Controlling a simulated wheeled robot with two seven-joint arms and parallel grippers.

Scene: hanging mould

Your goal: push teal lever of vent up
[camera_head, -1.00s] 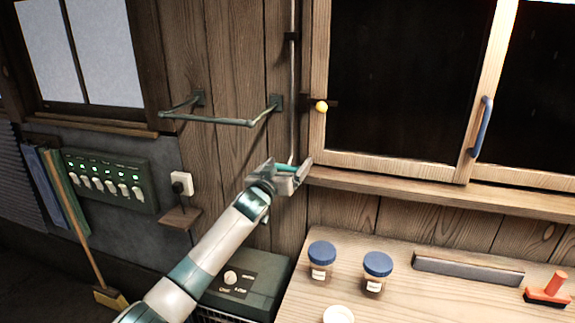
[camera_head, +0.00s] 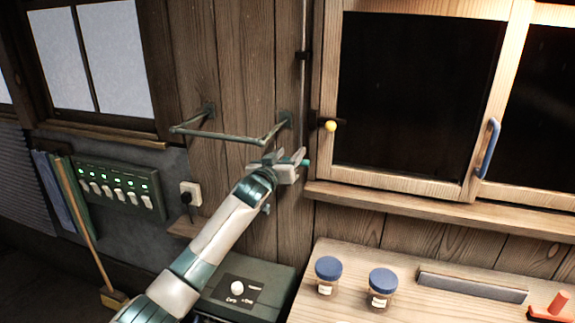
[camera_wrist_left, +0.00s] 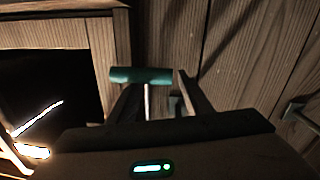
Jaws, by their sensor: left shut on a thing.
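The teal lever (camera_head: 306,163) is a short teal bar at the lower end of a thin upright rod (camera_head: 304,90) on the plank wall, just left of the window. In the head view, only its end shows beside my left gripper (camera_head: 290,164), which hides the rest. In the left wrist view the teal lever (camera_wrist_left: 140,75) lies crosswise at the fingertips, with a pale stem below it between the fingers. My left gripper (camera_wrist_left: 160,95) is shut on the lever. My right gripper is out of view.
A green wall rail (camera_head: 225,135) sits close above and left of my left gripper. The window frame (camera_head: 318,150) and its sill (camera_head: 430,200) are close on the right. Two blue-lidded jars (camera_head: 328,270) stand on the bench below.

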